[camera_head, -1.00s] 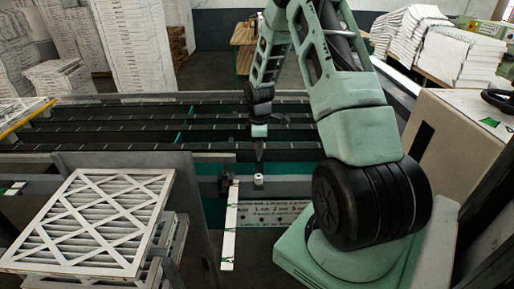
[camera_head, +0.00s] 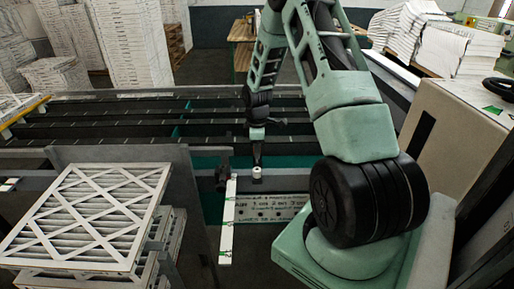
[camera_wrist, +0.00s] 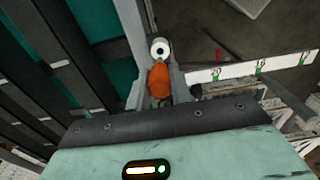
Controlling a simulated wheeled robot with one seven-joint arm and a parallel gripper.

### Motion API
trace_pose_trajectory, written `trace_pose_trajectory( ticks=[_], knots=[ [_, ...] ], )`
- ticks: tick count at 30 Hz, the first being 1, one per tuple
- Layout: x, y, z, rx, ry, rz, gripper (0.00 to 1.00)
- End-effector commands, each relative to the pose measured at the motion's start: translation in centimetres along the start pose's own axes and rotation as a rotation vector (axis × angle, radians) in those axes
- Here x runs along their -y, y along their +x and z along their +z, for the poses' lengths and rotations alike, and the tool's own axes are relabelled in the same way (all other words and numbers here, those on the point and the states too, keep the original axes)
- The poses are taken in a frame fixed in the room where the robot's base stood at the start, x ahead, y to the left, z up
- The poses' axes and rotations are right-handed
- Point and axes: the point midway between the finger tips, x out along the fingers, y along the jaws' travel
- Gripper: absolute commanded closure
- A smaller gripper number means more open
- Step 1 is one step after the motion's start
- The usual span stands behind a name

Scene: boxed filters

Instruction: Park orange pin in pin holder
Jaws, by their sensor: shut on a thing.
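The orange pin (camera_wrist: 159,82) shows in the wrist view between the two fingers of my gripper (camera_wrist: 160,74), which is shut on it. The white round pin holder (camera_wrist: 160,46), with a dark hole in its middle, lies just beyond the pin. Whether the pin touches the holder I cannot tell. In the head view the holder (camera_head: 257,173) is a small white cylinder on the grey rail, and my gripper (camera_head: 257,157) hangs right at its far side. The pin cannot be made out in the head view.
A white marked ruler strip (camera_head: 228,220) and a dark clamp (camera_head: 223,175) stand just left of the holder. A sign plate (camera_head: 268,207) is below it. Stacked framed filters (camera_head: 90,215) are at the left, a beige box (camera_head: 455,140) at the right.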

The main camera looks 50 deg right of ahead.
Motion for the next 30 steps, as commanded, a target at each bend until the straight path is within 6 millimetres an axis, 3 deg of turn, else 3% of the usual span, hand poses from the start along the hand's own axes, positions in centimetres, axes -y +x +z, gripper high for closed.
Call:
trace_pose_trajectory(
  ticks=[6, 30],
  knots=[
    [0.01, 1.49, 0.00, 0.000, 0.000, -0.001, 1.00],
    [0.01, 1.50, 0.01, 0.000, 0.000, 0.000, 1.00]
  ],
)
